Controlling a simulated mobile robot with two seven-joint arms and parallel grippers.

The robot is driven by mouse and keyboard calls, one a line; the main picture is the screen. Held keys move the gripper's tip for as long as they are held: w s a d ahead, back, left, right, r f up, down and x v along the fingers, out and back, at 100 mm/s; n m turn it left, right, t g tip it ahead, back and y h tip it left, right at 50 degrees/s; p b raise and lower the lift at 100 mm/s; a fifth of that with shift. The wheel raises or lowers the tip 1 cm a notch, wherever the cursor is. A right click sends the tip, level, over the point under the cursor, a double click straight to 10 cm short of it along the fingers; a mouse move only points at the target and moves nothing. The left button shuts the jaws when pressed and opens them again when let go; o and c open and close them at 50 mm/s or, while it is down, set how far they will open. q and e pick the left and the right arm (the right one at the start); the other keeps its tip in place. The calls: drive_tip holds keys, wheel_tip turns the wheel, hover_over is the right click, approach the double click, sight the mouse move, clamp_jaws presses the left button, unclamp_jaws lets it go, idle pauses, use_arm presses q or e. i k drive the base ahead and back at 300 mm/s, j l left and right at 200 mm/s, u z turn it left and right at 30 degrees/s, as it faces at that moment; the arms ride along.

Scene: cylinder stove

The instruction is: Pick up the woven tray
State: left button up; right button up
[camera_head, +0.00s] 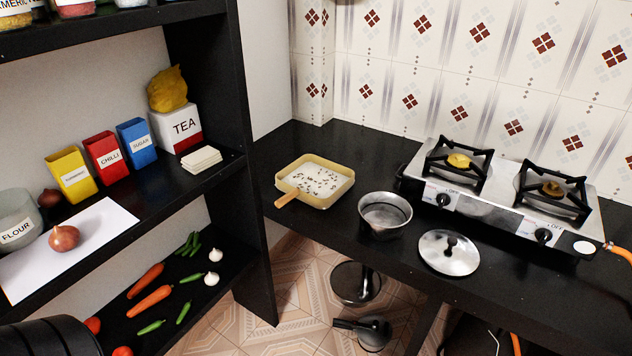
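The woven tray (346,193) appears to be the square, shallow tray with a tan rim on the black counter, left of the stove. Its pale inside holds small dark and light bits. A light wooden handle (287,198) sticks out at its front left corner, toward the counter's edge. Neither of my grippers shows in the head view, and nothing is touching the tray.
A steel pot (385,215) stands close to the tray's right, with a lid (449,252) beyond it. A two-burner stove (490,215) fills the right. A black shelf (185,187) with spice boxes stands left. The counter behind the tray is clear.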

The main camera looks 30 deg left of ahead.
sight(319, 182)
drive_tip(key=u, duration=1.25)
